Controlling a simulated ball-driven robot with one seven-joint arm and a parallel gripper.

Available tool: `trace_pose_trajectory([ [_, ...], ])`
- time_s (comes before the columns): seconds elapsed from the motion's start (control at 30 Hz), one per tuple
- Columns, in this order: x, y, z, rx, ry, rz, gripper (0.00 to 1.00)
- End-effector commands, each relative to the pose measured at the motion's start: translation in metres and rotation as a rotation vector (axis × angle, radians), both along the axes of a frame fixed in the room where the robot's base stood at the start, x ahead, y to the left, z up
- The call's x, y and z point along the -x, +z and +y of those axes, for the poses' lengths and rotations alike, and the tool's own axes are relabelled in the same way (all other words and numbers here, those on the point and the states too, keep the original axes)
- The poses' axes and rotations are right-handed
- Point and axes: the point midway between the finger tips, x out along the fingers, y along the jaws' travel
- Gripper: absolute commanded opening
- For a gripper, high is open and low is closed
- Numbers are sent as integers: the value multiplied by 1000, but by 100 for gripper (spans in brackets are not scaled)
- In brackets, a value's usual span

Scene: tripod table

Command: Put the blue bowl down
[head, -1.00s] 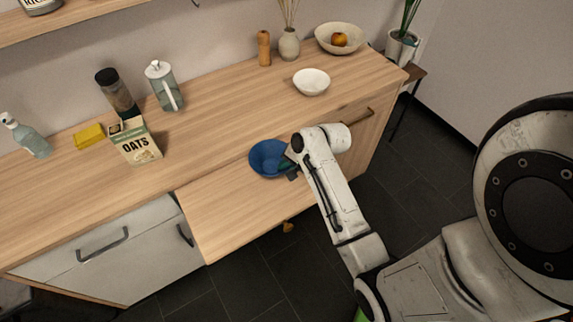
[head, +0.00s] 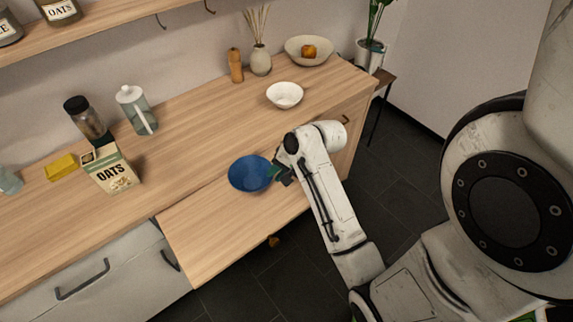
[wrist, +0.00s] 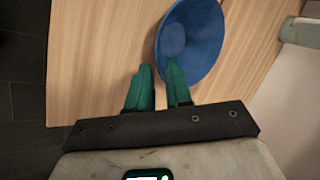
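The blue bowl (head: 249,174) rests on the lower wooden board (head: 215,235), which sticks out in front of the counter, in the head view. It looks upright there. My gripper (head: 276,173) is at its right side, close to the rim. In the wrist view the bowl (wrist: 195,40) fills the upper middle. The green fingers of my gripper (wrist: 160,78) stand apart, with wood showing between them. The right finger overlaps the bowl and the left one is outside the rim. Whether a finger touches the bowl cannot be told.
The lower board is bare left of the blue bowl.

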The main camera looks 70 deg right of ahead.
Motion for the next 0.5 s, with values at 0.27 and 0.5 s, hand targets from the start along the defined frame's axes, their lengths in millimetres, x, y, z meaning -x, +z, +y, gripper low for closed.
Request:
trace_pose_trajectory([
  [0.27, 24, 38, -1, 0, 0, -1, 20],
  [0.5, 26, 40, 17, 22, 79, 29, 20],
])
